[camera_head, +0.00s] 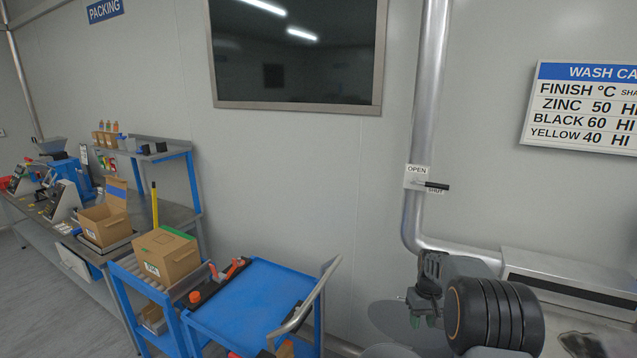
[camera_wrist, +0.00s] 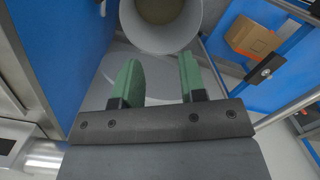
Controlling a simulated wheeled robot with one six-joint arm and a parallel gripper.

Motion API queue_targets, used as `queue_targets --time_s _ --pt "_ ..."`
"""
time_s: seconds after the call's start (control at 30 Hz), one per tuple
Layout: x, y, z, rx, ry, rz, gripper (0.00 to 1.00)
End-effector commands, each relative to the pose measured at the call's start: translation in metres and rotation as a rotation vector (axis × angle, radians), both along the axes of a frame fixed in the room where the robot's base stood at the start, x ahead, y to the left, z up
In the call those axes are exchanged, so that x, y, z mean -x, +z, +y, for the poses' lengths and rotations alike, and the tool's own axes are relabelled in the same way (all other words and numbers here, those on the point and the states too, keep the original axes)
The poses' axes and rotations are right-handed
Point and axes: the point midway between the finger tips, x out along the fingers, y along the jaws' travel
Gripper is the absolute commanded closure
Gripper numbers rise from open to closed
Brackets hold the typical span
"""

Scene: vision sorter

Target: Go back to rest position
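My gripper shows in the wrist view (camera_wrist: 158,82) with two green fingers held well apart. Nothing is between the fingers. In the head view my gripper (camera_head: 415,308) is at the lower right, in front of the wall pipe and low grey bench, with its fingertips pointing down. A round grey open-topped container (camera_wrist: 160,25) lies beyond the fingertips in the wrist view, apart from them.
A blue cart (camera_head: 262,300) with a curved handle stands at lower centre. An open carton (camera_head: 105,222) and a closed box (camera_head: 166,254) are at left. A pipe with a black lever (camera_head: 432,185) runs down the wall. A metal bench (camera_head: 570,265) is at right.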

Motion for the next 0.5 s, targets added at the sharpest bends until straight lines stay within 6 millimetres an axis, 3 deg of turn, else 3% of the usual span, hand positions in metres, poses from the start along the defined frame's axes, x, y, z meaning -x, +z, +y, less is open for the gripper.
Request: queue_targets --time_s 0.03,0.2,0.5 --pt "0.018 0.019 0.012 0.010 -0.032 -0.022 0.62" --pt "0.082 0.063 0.048 0.035 -0.132 -0.095 0.62" --pt "0.197 0.101 0.095 0.040 -0.162 -0.247 0.62"
